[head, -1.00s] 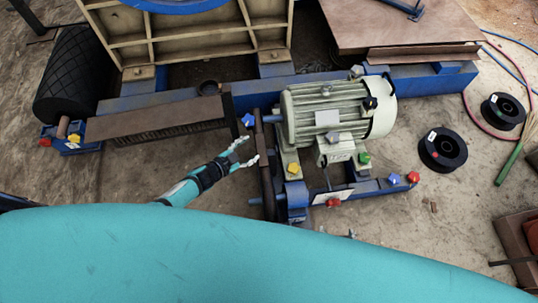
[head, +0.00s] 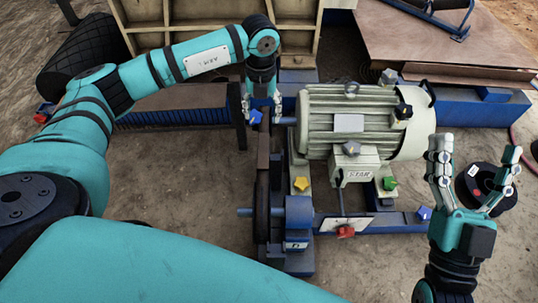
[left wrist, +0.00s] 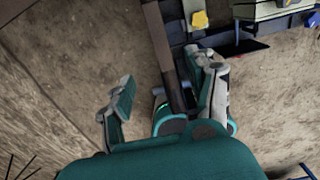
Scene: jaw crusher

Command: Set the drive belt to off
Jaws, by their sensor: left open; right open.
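The drive belt (head: 263,165) is a dark brown upright strip beside the grey-green motor (head: 335,125); it also shows in the left wrist view (left wrist: 158,35). My left gripper (head: 262,112) hangs over the belt's far end, fingers pointing down and open, one to each side. Whether they touch it I cannot tell. In the left wrist view the open fingers (left wrist: 165,80) lie either side of the strip. A blue knob (head: 254,117) is between the fingers in the head view. My right gripper (head: 470,185) is open and empty, fingers up, right of the motor.
Yellow (head: 301,184), red (head: 345,231), green (head: 389,183) and blue (head: 424,213) knobs sit around the motor's blue frame. A black spool (head: 482,187) lies behind my right gripper. A cream ribbed frame stands behind. Bare ground is at the front right.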

